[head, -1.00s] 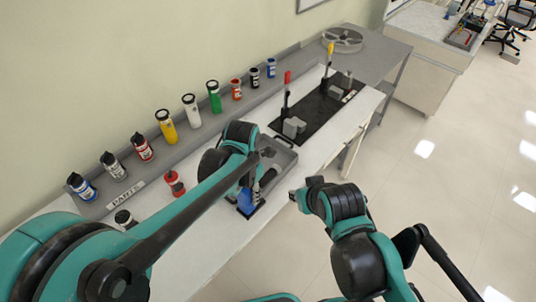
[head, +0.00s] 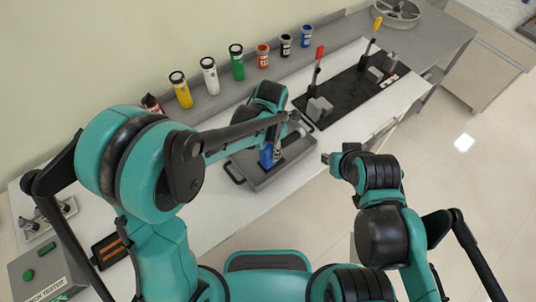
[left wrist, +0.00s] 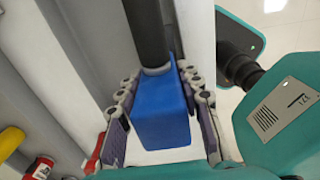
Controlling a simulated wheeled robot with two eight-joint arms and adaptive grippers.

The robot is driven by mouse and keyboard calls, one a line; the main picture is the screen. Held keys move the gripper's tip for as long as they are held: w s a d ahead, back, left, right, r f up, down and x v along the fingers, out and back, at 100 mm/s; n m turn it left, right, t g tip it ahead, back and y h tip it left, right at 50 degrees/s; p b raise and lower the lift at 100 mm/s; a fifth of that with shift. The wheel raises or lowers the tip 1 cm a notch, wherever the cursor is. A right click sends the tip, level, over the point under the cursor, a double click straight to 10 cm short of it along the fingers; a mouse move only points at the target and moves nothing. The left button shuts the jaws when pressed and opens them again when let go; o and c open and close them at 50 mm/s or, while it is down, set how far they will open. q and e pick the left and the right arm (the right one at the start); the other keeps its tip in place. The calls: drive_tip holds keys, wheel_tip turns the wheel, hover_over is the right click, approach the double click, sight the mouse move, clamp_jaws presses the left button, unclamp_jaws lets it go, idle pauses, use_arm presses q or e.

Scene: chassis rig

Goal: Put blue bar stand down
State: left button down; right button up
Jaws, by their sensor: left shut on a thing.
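The blue bar stand (head: 266,157) is a blue block; the left wrist view shows it (left wrist: 162,115) with a dark round bar (left wrist: 149,35) rising from it. My left gripper (head: 278,152) is shut on it, with a finger against each side of the block in the left wrist view (left wrist: 160,105). In the head view the stand appears over the grey tray (head: 235,172); whether it touches the tray cannot be told. My arm hides part of both. My right gripper (head: 327,158) is over the bench's front edge, apart from the stand; its jaws are too small to read.
A black plate (head: 345,92) with upright red- and yellow-handled levers lies to the right. Several bottles, including a green one (head: 237,62), stand along the back ledge. Bare white bench (head: 205,218) shows left of the tray. A tester box (head: 40,272) is at lower left.

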use_arm(q)
drive_tip(key=shift+w+a+f, duration=0.4)
drive_tip(key=shift+w+a, duration=0.05)
drive_tip(key=shift+a, duration=0.1)
drive_tip(key=shift+f+b, duration=0.6)
drive_tip(key=shift+f, duration=1.4)
drive_tip(key=shift+f, duration=0.2)
drive_tip(key=c, duration=1)
unclamp_jaws()
drive_tip(key=shift+r, duration=0.15)
